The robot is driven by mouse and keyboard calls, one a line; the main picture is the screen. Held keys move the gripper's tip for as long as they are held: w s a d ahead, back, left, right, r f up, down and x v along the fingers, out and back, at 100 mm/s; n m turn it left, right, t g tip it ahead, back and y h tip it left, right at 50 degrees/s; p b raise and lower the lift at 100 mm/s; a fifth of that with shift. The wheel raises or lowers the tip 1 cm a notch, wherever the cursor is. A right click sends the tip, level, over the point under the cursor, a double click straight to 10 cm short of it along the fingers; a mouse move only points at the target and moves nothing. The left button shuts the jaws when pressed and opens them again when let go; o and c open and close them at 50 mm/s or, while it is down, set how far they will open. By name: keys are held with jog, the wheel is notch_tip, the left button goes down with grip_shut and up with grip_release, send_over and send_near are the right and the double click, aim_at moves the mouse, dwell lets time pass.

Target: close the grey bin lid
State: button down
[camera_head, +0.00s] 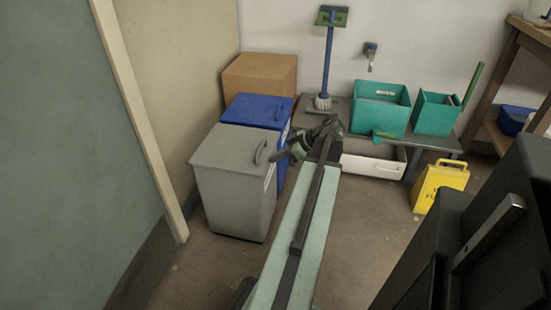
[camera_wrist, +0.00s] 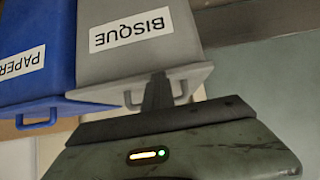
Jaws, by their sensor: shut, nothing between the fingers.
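The grey bin (camera_head: 236,200) stands on the floor at left centre in the head view. Its grey lid (camera_head: 225,147) lies flat over the top, with no gap that I can make out. The lid handle (camera_head: 260,152) is on the right side. In the wrist view the grey bin (camera_wrist: 135,58) appears upside down, with a "BISQUE" label. My gripper (camera_head: 279,157) is shut and empty, just right of the lid handle. In the wrist view its fingers (camera_wrist: 157,88) overlap the lid edge beside the handle; I cannot tell whether they touch.
A blue bin (camera_head: 258,110) labelled "PAPER" stands close behind the grey one, with a cardboard box (camera_head: 262,72) beyond. A low bench with teal tubs (camera_head: 380,104) is at the back. A yellow container (camera_head: 438,186) stands at right. The floor (camera_head: 205,275) in front of the bin is clear.

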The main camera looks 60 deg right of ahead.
jog(key=shift+a+f, duration=0.15)
jog(key=shift+f, duration=0.55)
notch_tip(320, 180, up, 6)
jog(key=p, duration=0.6)
jog(key=s+d+f+b, duration=0.2)
jog(key=s+f+b, duration=0.2)
jog(key=s, duration=0.5)
jog(key=shift+d, duration=0.2)
jog(key=shift+s+f, duration=0.1)
jog(key=shift+s, duration=0.1)
